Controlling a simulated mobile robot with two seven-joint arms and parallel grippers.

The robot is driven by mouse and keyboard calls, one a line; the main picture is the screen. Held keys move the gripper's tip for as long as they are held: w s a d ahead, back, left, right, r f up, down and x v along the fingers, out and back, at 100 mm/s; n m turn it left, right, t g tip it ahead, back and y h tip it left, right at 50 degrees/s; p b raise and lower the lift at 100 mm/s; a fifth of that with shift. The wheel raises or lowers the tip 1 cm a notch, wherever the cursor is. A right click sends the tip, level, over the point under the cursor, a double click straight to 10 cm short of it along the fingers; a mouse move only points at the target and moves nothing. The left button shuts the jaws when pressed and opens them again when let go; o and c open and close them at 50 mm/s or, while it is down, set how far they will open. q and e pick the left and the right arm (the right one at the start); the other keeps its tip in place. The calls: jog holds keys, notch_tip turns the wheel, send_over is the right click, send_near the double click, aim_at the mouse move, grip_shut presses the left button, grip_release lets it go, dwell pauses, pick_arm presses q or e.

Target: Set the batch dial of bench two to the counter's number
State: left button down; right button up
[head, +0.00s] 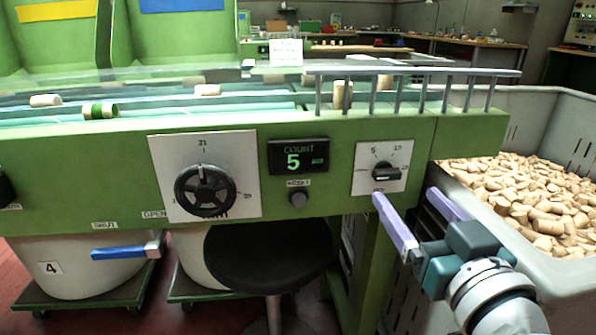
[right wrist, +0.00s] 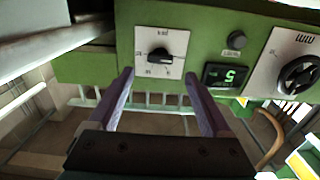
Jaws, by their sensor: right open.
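The batch dial is a small black knob (head: 386,174) on a pale square plate (head: 365,156) on the green bench front. Numbers are printed around it, with a 5 at the upper left. The knob's handle lies roughly level; its exact setting is too small to read. The counter (head: 299,156) left of it shows a green 5. My right gripper (head: 405,194) is open and empty, just below and in front of the plate. In the right wrist view the knob (right wrist: 162,57) appears beyond and between the open fingertips, apart from them. My left gripper is out of view.
A black handwheel (head: 206,190) on a larger plate and a round button (head: 299,199) are to the left. A stool (head: 268,256) stands below. A grey bin of corks (head: 475,95) is at the right, close to my right arm. A blue lever (head: 122,252) is lower left.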

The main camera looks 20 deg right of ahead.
aim_at(390, 176)
jog(key=b+x, duration=0.1)
jog(key=x, duration=0.5)
jog(key=shift+w, duration=0.4)
jog(key=shift+c, duration=0.2)
jog(key=c, duration=0.4)
grip_shut()
